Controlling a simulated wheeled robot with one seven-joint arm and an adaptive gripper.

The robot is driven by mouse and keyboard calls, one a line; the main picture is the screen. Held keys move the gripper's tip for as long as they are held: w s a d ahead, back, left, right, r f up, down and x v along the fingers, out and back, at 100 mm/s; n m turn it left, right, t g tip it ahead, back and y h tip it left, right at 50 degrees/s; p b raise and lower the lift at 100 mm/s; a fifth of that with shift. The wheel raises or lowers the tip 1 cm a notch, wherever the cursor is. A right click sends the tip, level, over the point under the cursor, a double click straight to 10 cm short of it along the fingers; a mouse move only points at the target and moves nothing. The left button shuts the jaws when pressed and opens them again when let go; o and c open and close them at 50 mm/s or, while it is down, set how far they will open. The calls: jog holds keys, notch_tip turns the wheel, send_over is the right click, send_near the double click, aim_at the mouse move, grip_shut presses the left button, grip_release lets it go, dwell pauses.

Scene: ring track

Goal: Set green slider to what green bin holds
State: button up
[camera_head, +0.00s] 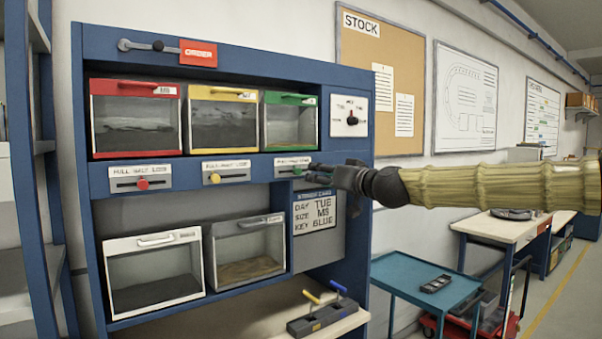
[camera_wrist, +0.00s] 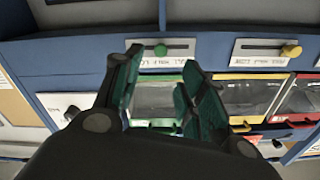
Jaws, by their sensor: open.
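The green slider's knob (camera_head: 297,171) sits near the middle of its white label plate; the wrist view, upside down, shows the knob (camera_wrist: 160,50) likewise. My gripper (camera_head: 318,174) is at the plate's right end. In the wrist view my gripper (camera_wrist: 163,65) is open, and the knob appears between its fingertips; contact cannot be told. The green bin (camera_head: 291,98), top right of three, has a clear front. Its inside looks mostly empty, with a pale layer low down; its level is hard to tell. The bin also shows in the wrist view (camera_wrist: 160,85), partly behind my fingers.
The yellow slider knob (camera_head: 215,178) is at its plate's left end; the red knob (camera_head: 142,184) is near the middle. Red (camera_head: 136,120) and yellow (camera_head: 222,122) bins hold dark material. A dial (camera_head: 351,118) is at upper right. A storage card (camera_head: 314,212) hangs below my gripper.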

aim_at(300, 172)
jog(key=p+x, duration=0.3)
jog(key=x, duration=0.6)
jog(key=shift+w+a+f+p, duration=0.1)
jog(key=shift+w+a+p, duration=0.1)
jog(key=shift+w+p, duration=0.1)
jog(key=shift+s, duration=0.1)
grip_shut()
